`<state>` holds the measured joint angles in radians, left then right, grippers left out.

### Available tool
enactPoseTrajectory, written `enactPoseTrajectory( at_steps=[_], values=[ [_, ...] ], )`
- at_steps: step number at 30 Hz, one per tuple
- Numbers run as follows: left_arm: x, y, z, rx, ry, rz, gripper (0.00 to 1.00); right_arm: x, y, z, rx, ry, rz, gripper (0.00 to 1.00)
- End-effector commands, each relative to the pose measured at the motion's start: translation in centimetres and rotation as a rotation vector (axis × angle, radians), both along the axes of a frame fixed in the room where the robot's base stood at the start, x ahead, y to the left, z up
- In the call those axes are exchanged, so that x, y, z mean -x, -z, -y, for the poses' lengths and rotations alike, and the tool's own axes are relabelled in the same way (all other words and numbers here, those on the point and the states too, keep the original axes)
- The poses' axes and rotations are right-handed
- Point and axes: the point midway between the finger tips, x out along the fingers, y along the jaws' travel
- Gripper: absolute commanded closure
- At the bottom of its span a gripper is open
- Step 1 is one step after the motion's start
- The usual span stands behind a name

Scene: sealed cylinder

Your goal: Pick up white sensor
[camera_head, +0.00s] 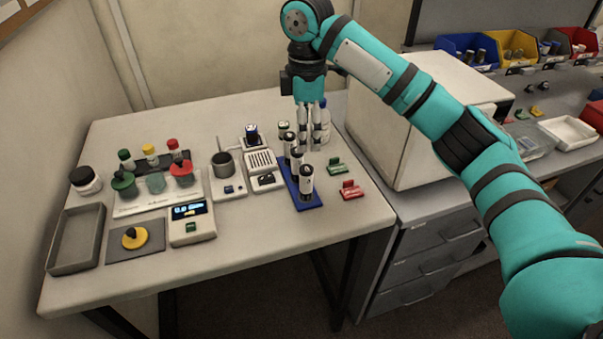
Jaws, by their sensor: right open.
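My right gripper (310,143) points straight down over the back right of the table, fingers apart, with nothing clearly held between them. Several white cylinders with black tops stand upright in a row on a blue holder (311,204); the front one (306,182) shows best. The fingertips are just behind and right of this row, and I cannot tell whether they touch anything. A small white piece with a dark top (284,127) stands behind the row. I cannot tell for sure which white piece is the sensor. My left gripper is not in view.
Green (337,167) and red (352,190) small blocks lie to the right. White devices (265,170) stand left of the row, and a large white box (400,165) stands right.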

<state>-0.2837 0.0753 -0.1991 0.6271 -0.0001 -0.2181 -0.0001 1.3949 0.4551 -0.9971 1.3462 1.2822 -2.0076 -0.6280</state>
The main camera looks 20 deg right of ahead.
Motion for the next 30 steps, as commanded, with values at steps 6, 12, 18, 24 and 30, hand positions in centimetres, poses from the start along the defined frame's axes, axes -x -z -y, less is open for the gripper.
enactPoseTrajectory(
  at_steps=[6,12,18,24,30],
  values=[
    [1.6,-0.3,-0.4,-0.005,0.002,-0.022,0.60,0.1,3.7,0.1,0.002,0.000,-0.006,0.43],
    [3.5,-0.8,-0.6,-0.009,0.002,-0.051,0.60,0.1,8.0,0.1,0.001,0.000,-0.005,0.43],
    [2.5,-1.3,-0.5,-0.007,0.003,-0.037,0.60,0.0,11.1,0.1,0.001,0.001,-0.002,0.43],
    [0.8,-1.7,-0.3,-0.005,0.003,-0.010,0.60,-0.1,12.4,0.1,0.000,0.002,-0.002,0.43],
    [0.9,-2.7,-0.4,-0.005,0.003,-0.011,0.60,-0.6,15.2,0.2,0.001,0.001,-0.003,0.43]
  ],
)
